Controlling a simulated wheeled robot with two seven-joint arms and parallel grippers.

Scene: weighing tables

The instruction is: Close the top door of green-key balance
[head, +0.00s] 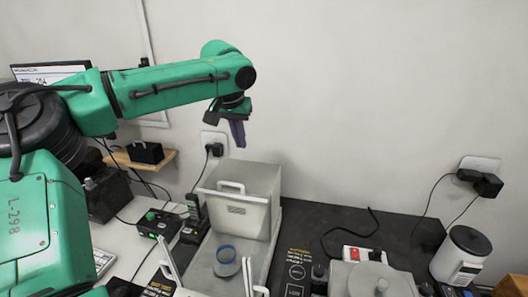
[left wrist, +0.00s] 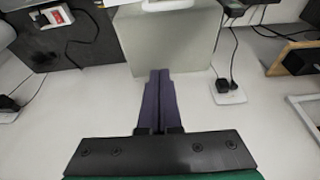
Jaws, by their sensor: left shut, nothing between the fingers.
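The balance (head: 262,183) with a pale box-shaped housing stands in the middle of the head view. A pale tilted panel with a white handle (head: 231,187), which looks like its top door, is raised against the housing. Its chamber holds a round blue-rimmed dish (head: 226,262). My left gripper (head: 238,134) hangs above and behind the housing, with its purple fingers shut, empty and apart from the panel. In the left wrist view the fingers (left wrist: 158,102) point towards the pale housing (left wrist: 165,40). A white handle (left wrist: 163,4) shows at the top edge. My right gripper is out of view.
Side panels with handles (head: 169,262) stand at the front. A black box with a green key (head: 151,216) is on the left. A box with a red switch (head: 356,253) and a white jar (head: 462,254) stand right. Cables and wall sockets (head: 215,143) lie behind.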

